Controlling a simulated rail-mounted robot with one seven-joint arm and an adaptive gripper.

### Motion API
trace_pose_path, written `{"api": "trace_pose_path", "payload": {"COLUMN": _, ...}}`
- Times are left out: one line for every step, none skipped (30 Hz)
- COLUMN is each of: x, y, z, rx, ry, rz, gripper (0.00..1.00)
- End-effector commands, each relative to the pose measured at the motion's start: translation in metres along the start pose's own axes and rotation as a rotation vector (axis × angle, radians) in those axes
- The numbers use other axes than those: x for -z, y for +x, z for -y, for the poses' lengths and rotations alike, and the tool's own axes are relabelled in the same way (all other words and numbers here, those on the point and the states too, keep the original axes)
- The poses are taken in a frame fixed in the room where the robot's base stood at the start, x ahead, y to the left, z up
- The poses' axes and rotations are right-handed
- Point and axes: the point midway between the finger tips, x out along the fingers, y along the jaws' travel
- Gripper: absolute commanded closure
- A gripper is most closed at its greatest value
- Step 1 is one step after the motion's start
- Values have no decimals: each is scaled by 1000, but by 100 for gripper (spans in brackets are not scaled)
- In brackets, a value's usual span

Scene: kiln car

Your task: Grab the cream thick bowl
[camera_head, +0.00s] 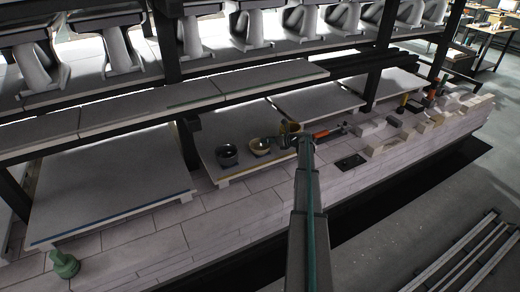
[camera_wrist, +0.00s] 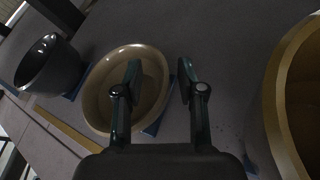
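The cream thick bowl (camera_wrist: 97,98) stands upright on the grey slab, left of centre in the wrist view, and its inside is empty where I see it. I cannot tell how far the fingertips are above the rim. In the head view the fingers are too small to make out.
A dark glossy bowl (camera_wrist: 48,66) stands close left of the cream bowl. A large tan-rimmed vessel (camera_wrist: 272,100) is near on the right. An orange object (camera_head: 322,134) lies farther right.

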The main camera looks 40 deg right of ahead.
Motion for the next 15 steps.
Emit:
{"api": "trace_pose_path", "payload": {"x": 0, "y": 0, "z": 0, "rx": 0, "ry": 0, "rz": 0, "gripper": 61}}
{"api": "trace_pose_path", "payload": {"x": 0, "y": 0, "z": 0, "rx": 0, "ry": 0, "rz": 0, "gripper": 61}}
{"api": "trace_pose_path", "payload": {"x": 0, "y": 0, "z": 0, "rx": 0, "ry": 0, "rz": 0, "gripper": 62}}
{"api": "trace_pose_path", "payload": {"x": 0, "y": 0, "z": 0, "rx": 0, "ry": 0, "rz": 0, "gripper": 68}}
{"api": "trace_pose_path", "payload": {"x": 0, "y": 0, "z": 0, "rx": 0, "ry": 0, "rz": 0, "gripper": 72}}
{"api": "trace_pose_path", "payload": {"x": 0, "y": 0, "z": 0, "rx": 0, "ry": 0, "rz": 0, "gripper": 79}}
{"api": "trace_pose_path", "payload": {"x": 0, "y": 0, "z": 0, "rx": 0, "ry": 0, "rz": 0, "gripper": 84}}
{"api": "trace_pose_path", "payload": {"x": 0, "y": 0, "z": 0, "rx": 0, "ry": 0, "rz": 0, "gripper": 89}}
{"api": "trace_pose_path", "payload": {"x": 0, "y": 0, "z": 0, "rx": 0, "ry": -1, "rz": 0, "gripper": 96}}
{"api": "trace_pose_path", "payload": {"x": 0, "y": 0, "z": 0, "rx": 0, "ry": -1, "rz": 0, "gripper": 100}}
{"api": "trace_pose_path", "payload": {"x": 0, "y": 0, "z": 0, "rx": 0, "ry": -1, "rz": 0, "gripper": 100}}
{"api": "trace_pose_path", "payload": {"x": 0, "y": 0, "z": 0, "rx": 1, "ry": -1, "rz": -1, "gripper": 100}}
{"api": "trace_pose_path", "payload": {"x": 0, "y": 0, "z": 0, "rx": 1, "ry": -1, "rz": -1, "gripper": 100}}
{"api": "trace_pose_path", "payload": {"x": 0, "y": 0, "z": 0, "rx": 1, "ry": -1, "rz": -1, "gripper": 100}}
{"api": "trace_pose_path", "payload": {"x": 0, "y": 0, "z": 0, "rx": 1, "ry": -1, "rz": -1, "gripper": 100}}
